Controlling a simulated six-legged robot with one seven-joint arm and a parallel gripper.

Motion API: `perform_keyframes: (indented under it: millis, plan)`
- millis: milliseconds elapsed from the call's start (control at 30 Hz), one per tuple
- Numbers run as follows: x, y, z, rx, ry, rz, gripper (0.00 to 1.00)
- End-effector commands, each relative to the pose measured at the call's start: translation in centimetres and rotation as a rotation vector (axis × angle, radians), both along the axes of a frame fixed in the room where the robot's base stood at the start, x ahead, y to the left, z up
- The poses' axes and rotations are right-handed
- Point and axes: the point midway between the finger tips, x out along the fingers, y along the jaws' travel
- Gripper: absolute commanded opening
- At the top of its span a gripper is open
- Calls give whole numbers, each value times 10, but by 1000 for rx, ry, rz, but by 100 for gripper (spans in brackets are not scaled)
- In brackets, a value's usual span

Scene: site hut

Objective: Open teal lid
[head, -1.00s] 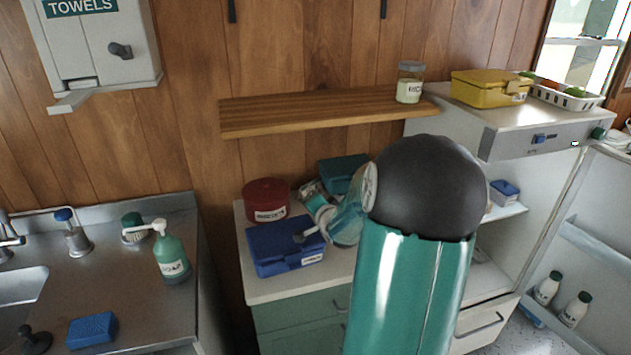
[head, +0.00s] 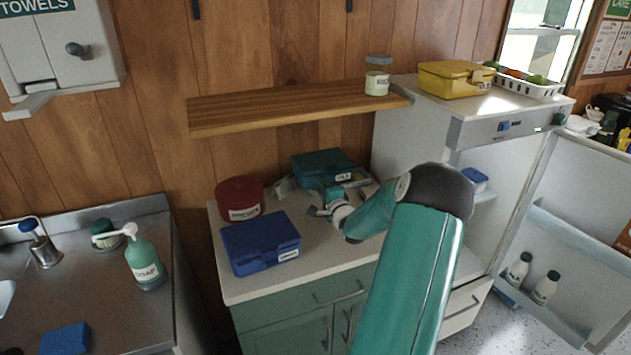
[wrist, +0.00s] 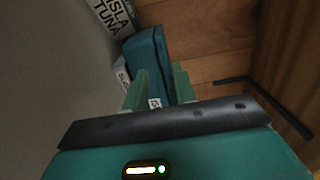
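A teal box with a teal lid (head: 322,164) stands shut at the back of the counter, a white label on its front. In the wrist view the teal box (wrist: 150,62) lies beyond my fingers, with a small white label low on it. My gripper (head: 326,203) is in front of the teal box, above the counter. In the wrist view my gripper (wrist: 158,88) has its two fingers apart, with nothing clearly held between them. I cannot tell whether a finger touches the box.
A shut blue box (head: 260,243) and a red round tin (head: 239,198) stand on the counter (head: 315,262) left of my gripper. A pack marked "ISLA TUNA" (wrist: 112,15) is beside the teal box. A wooden shelf (head: 290,110) hangs above; an open fridge (head: 480,170) stands at right.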

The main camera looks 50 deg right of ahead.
Motion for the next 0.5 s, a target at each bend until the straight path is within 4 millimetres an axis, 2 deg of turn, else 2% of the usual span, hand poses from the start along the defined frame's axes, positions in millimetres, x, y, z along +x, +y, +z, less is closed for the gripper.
perform_keyframes:
  millis: [33,200,500]
  plan:
    - [10,-5,0,0,-1,1,27]
    - [33,-18,0,0,-1,0,27]
    - [44,-25,0,-1,0,-1,27]
